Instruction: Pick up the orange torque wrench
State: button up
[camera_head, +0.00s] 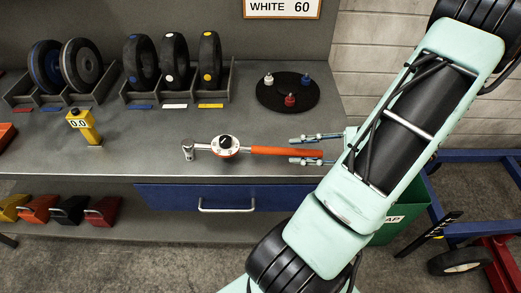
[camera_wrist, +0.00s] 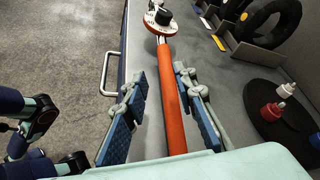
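The orange torque wrench (camera_head: 270,151) lies on the grey bench top near its front edge. Its head and round dial (camera_head: 225,146) point left, and its orange handle points right. In the wrist view the handle (camera_wrist: 172,98) runs between the two fingers, with the dial (camera_wrist: 160,18) at the top. My gripper (camera_head: 318,150) is at the handle's right end, coming from the right. In the wrist view my gripper (camera_wrist: 162,110) is open, with a gap visible between each blue finger pad and the handle.
A black round tray (camera_head: 268,100) holds small red, white and blue-marked bottles behind the handle. Wheels (camera_head: 172,60) stand in racks at the back. A yellow gauge (camera_head: 84,126) stands at left. A blue drawer (camera_head: 190,197) with a handle is below the bench edge.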

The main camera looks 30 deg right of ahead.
aim_at(270, 150)
jog(key=shift+f, duration=0.1)
jog(key=x, duration=1)
jog(key=shift+w+d, duration=0.2)
jog(key=shift+w, duration=0.2)
grip_shut()
